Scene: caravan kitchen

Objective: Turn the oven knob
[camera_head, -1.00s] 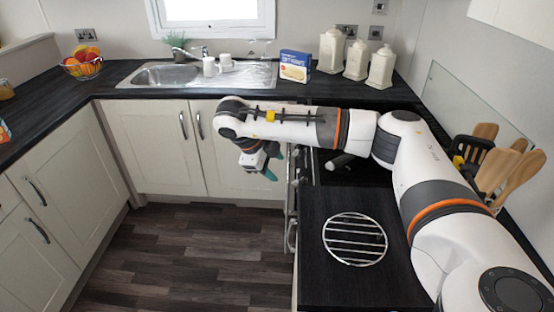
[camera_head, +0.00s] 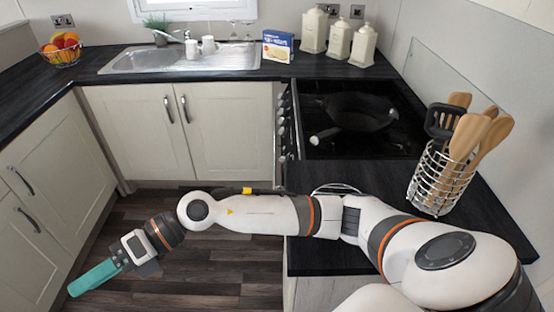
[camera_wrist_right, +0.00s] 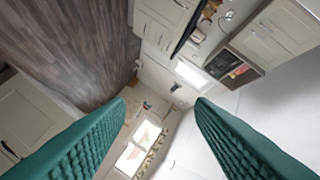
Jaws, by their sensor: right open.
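The oven front with its column of silvery knobs (camera_head: 282,122) shows edge-on in the head view, left of the black hob. Which way each knob is turned is too small to tell. My right gripper (camera_head: 94,278) has teal fingers and is at the lower left of the head view, over the floor, well to the left of the knobs and apart from them. In the right wrist view its two ribbed fingers (camera_wrist_right: 160,103) stand wide apart with nothing between them. My left gripper is in neither view.
A dark pan (camera_head: 358,110) with a light-tipped handle sits on the hob (camera_head: 335,150). A wire utensil basket (camera_head: 436,180) stands on the right counter. My right arm hides most of a wire rack (camera_head: 336,188). The floor (camera_head: 130,215) between the cabinets is clear.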

